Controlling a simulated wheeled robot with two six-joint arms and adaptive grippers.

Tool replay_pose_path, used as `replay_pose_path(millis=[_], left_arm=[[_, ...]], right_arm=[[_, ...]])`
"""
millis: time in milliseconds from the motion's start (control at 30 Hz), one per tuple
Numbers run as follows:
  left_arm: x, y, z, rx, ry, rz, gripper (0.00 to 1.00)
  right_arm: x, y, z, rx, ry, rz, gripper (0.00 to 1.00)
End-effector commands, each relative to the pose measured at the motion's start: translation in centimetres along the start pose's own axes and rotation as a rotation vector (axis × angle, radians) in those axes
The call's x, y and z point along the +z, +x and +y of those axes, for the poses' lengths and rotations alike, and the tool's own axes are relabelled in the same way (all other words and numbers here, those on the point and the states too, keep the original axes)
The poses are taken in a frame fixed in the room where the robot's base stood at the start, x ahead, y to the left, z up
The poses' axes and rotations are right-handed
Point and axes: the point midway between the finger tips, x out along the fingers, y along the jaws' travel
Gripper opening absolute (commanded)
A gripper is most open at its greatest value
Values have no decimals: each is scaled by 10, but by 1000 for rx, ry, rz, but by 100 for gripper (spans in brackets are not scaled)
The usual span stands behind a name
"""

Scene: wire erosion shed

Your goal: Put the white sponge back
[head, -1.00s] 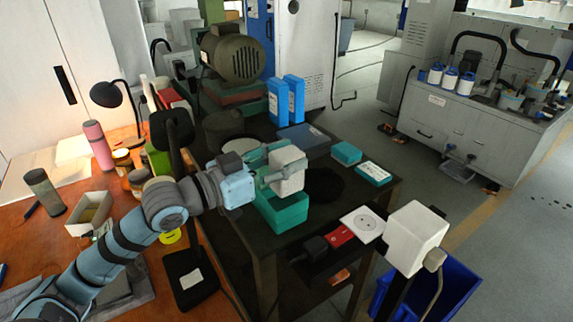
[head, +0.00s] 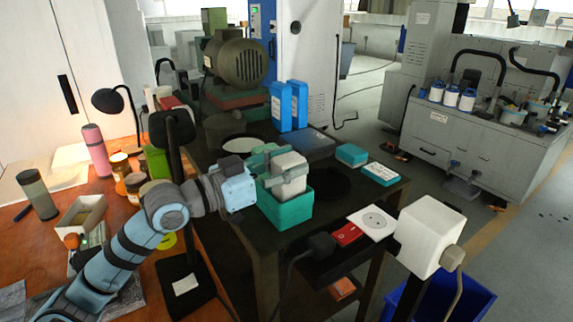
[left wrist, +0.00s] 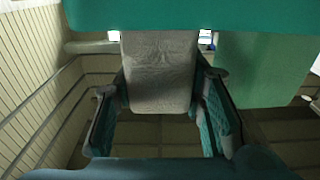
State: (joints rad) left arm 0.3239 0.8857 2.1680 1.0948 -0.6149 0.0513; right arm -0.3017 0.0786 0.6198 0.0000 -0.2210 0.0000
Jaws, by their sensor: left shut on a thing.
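The white sponge (head: 291,180) is a pale block in my left gripper (head: 276,167), whose teal fingers are shut on it. In the head view the sponge is at the open top of a teal box (head: 290,214) on the dark table. Its lower end is hidden behind the box's front rim, so I cannot tell whether it touches the bottom. In the left wrist view the sponge (left wrist: 160,75) sits between the two fingers (left wrist: 160,112). A teal surface crosses the top of that view. My right gripper is not in view.
The dark table (head: 232,222) also bears blue bottles (head: 290,105), a motor (head: 236,62), a small teal box (head: 351,154) and a flat teal pack (head: 380,174). A white block-shaped head (head: 428,235) stands in front at right, over a blue bin (head: 460,295).

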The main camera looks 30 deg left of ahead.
Motion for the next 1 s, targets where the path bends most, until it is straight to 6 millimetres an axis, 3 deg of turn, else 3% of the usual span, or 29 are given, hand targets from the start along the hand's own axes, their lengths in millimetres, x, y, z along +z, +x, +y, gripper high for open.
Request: replay_pose_path(millis=[667,700,800,1000], left_arm=[[12,0,0,0,-1,-1,20],[11,0,0,0,-1,-1,44],[10,0,0,0,0,0,60],[10,0,0,0,0,0,61]], right_arm=[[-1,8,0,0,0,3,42],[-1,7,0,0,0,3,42],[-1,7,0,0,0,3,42],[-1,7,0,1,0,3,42]])
